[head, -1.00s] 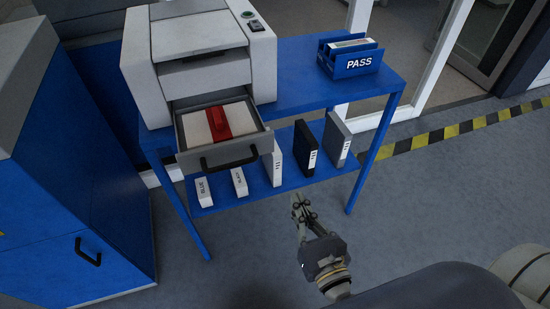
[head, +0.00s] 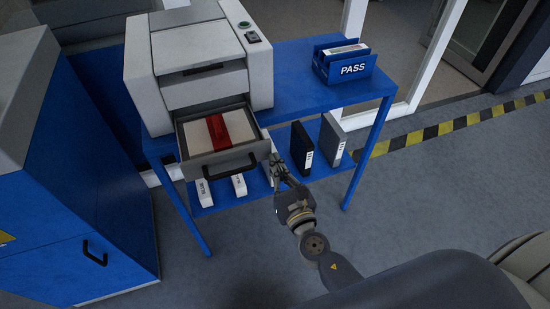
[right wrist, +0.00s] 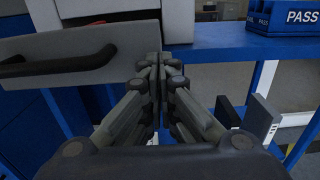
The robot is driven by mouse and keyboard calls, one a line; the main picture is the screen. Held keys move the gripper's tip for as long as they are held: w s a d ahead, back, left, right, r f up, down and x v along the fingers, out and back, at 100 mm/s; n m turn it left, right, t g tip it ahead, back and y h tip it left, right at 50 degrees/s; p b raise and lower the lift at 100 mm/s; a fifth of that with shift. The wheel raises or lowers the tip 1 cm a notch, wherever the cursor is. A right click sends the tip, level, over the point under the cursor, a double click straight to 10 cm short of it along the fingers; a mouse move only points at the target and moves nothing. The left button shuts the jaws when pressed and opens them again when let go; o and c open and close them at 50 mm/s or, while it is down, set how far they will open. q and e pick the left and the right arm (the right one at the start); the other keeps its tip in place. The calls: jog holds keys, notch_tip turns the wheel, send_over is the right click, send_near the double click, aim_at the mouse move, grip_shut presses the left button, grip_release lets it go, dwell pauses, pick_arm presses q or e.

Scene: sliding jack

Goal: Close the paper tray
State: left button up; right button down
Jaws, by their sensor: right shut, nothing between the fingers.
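The paper tray (head: 203,166) is pulled out of the front of the white printer (head: 199,62). My right gripper (head: 276,162) is shut and empty, close to the right end of the tray front. In the right wrist view its fingertips (right wrist: 160,62) are just right of the tray front; I cannot tell whether they touch it. My left gripper is not in view.
The printer stands on a blue table (head: 310,90). A blue PASS box (head: 343,68) sits to the right. Several binders, including a black one (head: 302,148), stand on the lower shelf. A blue and grey cabinet (head: 75,200) is at left. The floor in front is clear.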

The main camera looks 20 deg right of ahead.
jog(key=shift+w, duration=0.55)
send_near(253, 115)
jog(key=w, duration=0.3)
jog(key=w+b, duration=0.1)
jog(key=w, duration=0.2)
jog(key=w+b, duration=0.1)
jog(key=w, duration=0.3)
jog(key=shift+a+f, duration=0.1)
jog(key=shift+f, duration=0.3)
jog(key=shift+w, duration=0.35)
jog(key=shift+r, duration=0.4)
